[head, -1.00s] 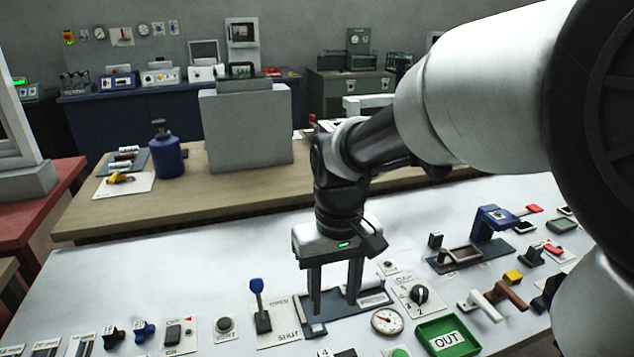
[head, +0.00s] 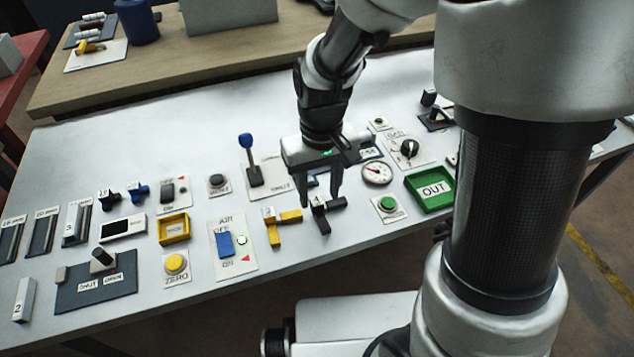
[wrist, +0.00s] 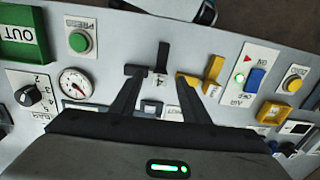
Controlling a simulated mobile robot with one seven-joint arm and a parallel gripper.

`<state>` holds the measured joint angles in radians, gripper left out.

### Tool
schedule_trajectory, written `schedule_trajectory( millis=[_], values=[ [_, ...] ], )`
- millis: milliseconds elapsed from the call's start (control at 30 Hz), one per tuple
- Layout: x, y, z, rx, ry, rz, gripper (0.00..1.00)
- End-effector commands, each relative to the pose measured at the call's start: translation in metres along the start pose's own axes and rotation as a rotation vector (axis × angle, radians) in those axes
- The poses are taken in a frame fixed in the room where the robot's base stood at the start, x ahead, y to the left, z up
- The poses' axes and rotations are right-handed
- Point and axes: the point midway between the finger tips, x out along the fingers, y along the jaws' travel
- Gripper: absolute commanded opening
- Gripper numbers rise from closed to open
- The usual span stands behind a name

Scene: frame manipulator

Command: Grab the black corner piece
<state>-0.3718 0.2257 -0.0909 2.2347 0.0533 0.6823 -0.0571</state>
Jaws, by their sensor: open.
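The black corner piece (head: 323,221) is a small L-shaped part on the white table, with one arm toward the front edge and one to the side. It also shows in the wrist view (wrist: 163,57), just beyond my fingertips. My gripper (head: 322,196) points down over the table by the black piece, with its fingers apart and nothing between them. In the wrist view my gripper (wrist: 160,84) has its two fingers pointing toward the piece. I cannot tell the exact height of the fingertips above the table.
A yellow corner piece (head: 273,234) lies close to the left of the black one. A green push button (head: 388,205), a round gauge (head: 376,173) and a green OUT tray (head: 416,200) stand to the right. A blue-knobbed lever (head: 246,142) rises behind left.

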Motion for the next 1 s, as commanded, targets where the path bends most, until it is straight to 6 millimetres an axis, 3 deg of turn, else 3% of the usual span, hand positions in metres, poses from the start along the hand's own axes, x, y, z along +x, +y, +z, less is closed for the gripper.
schedule_trajectory(
  millis=[33,200,467,733,1000],
  values=[
    [0.012,-0.001,0.0,-0.001,-0.004,0.0,0.42],
    [0.03,-0.001,0.0,-0.002,-0.002,0.0,0.42],
    [0.032,-0.001,0.0,-0.001,-0.001,0.0,0.42],
    [0.032,-0.001,0.0,-0.001,-0.001,0.0,0.0],
    [0.029,-0.001,-0.001,-0.001,0.001,0.0,0.0]
  ],
)
